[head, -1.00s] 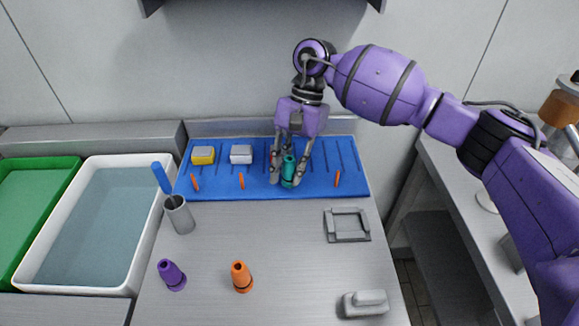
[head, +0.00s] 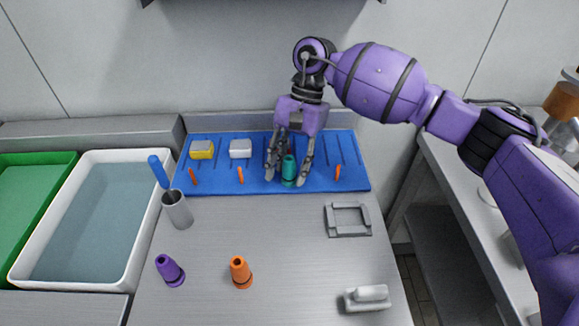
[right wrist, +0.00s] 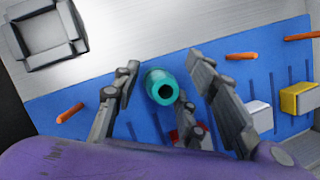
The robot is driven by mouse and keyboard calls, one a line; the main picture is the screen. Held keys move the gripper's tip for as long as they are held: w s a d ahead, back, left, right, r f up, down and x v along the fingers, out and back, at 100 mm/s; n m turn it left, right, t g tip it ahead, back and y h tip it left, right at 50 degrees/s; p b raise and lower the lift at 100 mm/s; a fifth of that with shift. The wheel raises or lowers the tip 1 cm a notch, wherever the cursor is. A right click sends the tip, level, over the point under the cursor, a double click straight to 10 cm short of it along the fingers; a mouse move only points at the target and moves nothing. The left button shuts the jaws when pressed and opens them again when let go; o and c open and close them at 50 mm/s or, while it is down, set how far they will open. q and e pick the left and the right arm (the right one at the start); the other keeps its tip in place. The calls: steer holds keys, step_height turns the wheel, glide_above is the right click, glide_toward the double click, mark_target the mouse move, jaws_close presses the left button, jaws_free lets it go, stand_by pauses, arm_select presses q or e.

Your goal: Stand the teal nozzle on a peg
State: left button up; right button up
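The teal nozzle (head: 289,168) stands upright on the blue rack (head: 220,184), in line with its row of orange pegs. Whether a peg is inside it is hidden. It also shows from above in the right wrist view (right wrist: 155,80), with its round hole facing the camera. My right gripper (head: 285,181) is open, with its fingers spread around the nozzle; gaps show between the outer fingers and the nozzle in the right wrist view. Bare orange pegs show at left (head: 193,177), centre left (head: 240,175) and right (head: 338,172). My left gripper is not in view.
A purple nozzle (head: 170,271) and an orange nozzle (head: 240,272) stand on the front table. A metal cup (head: 178,211) with a blue-handled tool, a grey square frame (head: 348,220) and a grey block (head: 367,299) are nearby. Yellow (head: 202,150) and white (head: 241,149) blocks sit on the rack.

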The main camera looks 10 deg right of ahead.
steer(key=v, duration=0.7)
steer(key=shift+w+d+r, duration=0.1)
steer(key=shift+r, duration=0.15)
steer(key=shift+f, duration=0.1)
stand_by(0.5)
